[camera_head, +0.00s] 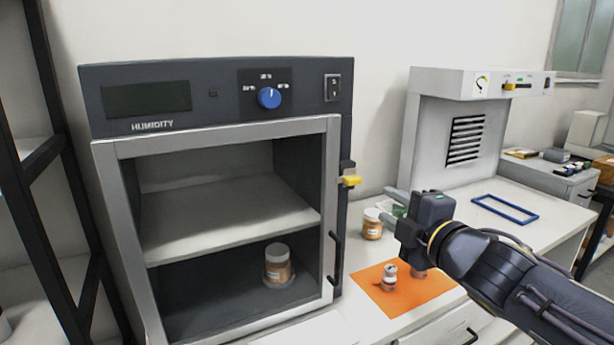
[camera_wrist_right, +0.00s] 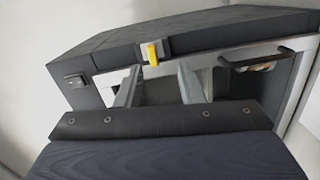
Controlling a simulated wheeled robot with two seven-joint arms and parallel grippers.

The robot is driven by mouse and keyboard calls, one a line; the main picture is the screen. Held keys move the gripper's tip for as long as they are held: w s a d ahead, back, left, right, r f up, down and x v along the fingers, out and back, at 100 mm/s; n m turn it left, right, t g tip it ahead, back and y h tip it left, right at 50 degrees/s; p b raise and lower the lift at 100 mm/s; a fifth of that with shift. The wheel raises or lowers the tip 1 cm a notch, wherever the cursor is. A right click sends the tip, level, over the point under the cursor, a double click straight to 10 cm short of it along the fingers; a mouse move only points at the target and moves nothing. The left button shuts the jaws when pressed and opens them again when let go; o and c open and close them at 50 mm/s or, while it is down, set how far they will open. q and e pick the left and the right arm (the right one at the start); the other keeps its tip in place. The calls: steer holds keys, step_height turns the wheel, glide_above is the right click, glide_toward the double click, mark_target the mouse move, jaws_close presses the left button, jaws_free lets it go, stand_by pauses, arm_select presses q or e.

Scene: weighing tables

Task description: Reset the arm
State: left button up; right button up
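My right gripper (camera_head: 386,204) is raised over the counter to the right of the humidity cabinet (camera_head: 215,95), pointing left toward its side. In the right wrist view its two fingers (camera_wrist_right: 158,80) are apart with nothing held between them. The yellow latch (camera_wrist_right: 153,53) and black door handle (camera_wrist_right: 257,58) of the cabinet show beyond the fingers. My right arm (camera_head: 500,265) reaches in from the lower right of the head view. My left gripper is in neither view.
A jar (camera_head: 278,264) stands on the cabinet's lower level. Another jar (camera_head: 372,224) stands beside the cabinet. A small container (camera_head: 389,278) stands on the orange mat (camera_head: 432,290); another item there is partly hidden by my gripper. A blue frame (camera_head: 504,209) lies farther right.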

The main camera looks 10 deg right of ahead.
steer(key=s+d+f+m+g+h+p, duration=0.3)
steer(key=s+d+f+m+g+h, duration=0.3)
steer(key=s+f+m, duration=0.6)
steer(key=s+a+f+m+g+y, duration=0.2)
steer(key=s+a+f+m, duration=0.1)
steer(key=s, duration=0.4)
steer(key=s+a+f+m+g+y+p, duration=0.1)
steer(key=s+a+f+m+g+y, duration=0.2)
steer(key=s+f+m, duration=0.2)
steer(key=shift+s+m, duration=0.9)
